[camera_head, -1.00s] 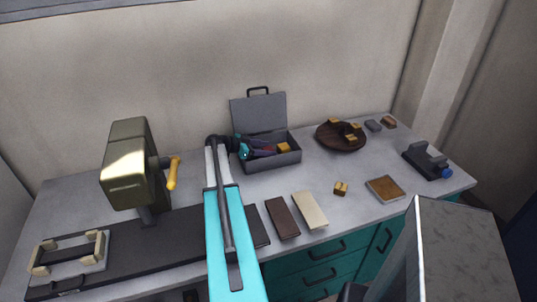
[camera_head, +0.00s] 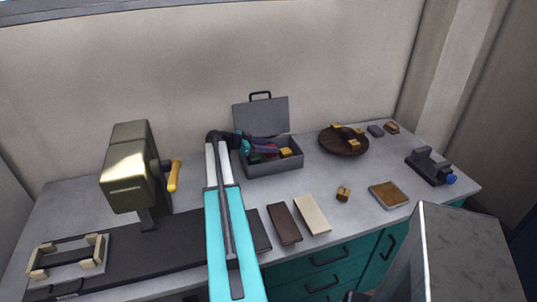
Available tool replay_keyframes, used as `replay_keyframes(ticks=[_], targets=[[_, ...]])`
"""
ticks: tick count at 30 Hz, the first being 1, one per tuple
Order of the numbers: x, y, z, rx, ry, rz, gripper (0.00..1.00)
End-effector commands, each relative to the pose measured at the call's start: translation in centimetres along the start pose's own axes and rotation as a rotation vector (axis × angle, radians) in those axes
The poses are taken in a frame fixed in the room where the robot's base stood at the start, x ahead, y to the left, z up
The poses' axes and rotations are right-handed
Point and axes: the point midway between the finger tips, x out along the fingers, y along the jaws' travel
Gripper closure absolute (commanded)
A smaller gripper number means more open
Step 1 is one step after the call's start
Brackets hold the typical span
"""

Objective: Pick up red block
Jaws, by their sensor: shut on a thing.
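My gripper (camera_head: 272,149) reaches into the open grey toolbox (camera_head: 272,168) near the back middle of the bench. Its dark and purple fingers point right, low inside the box, and look shut. A small patch of red, the red block (camera_head: 270,155), shows at and just below the fingers. Most of it is hidden by the fingers and the box's front wall. It appears to be between the jaws and still within the box. A yellow-orange block (camera_head: 286,152) lies in the box just right of the fingertips.
The raised lid (camera_head: 261,117) stands behind the gripper. A green machine with a yellow handle (camera_head: 174,176) stands left of my arm. Flat bars (camera_head: 312,214) and a small brown block (camera_head: 343,194) lie in front.

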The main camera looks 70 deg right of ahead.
Motion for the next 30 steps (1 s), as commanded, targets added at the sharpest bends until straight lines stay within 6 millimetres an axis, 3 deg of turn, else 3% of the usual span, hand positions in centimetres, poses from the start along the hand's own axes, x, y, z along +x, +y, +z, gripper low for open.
replay_keyframes(ticks=[12,30], targets=[[-1.9,0.0,-4.7,0.002,0.000,0.000,0.85],[-2.3,0.0,-5.8,0.000,0.000,0.001,0.85]])
